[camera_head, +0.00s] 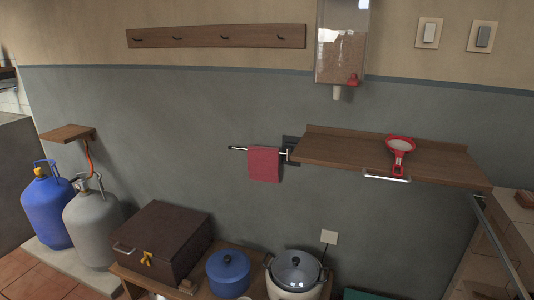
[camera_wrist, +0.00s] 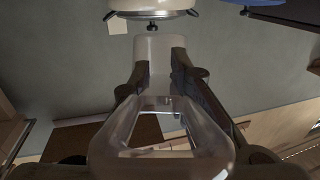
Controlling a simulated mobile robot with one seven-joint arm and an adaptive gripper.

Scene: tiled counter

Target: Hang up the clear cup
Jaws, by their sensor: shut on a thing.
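In the wrist view, my gripper (camera_wrist: 165,82) has its two dark fingers on either side of a clear, see-through thing, which I take to be the clear cup (camera_wrist: 207,140). It fills the lower middle of that view, close to the camera. The fingers are shut on it; the exact contact is hard to make out. Neither my gripper nor the cup shows in the head view. A wooden rack (camera_head: 215,37) with several dark hooks is fixed high on the wall, and the hooks look empty.
A wooden shelf (camera_head: 345,153) bears a red strainer (camera_head: 399,146). A red towel (camera_head: 263,165) hangs beside it. A dispenser (camera_head: 341,45) is right of the rack. Below are a brown box (camera_head: 160,235), a blue pot (camera_head: 228,270) and a lidded pot (camera_head: 296,272). Gas cylinders (camera_head: 92,228) stand left.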

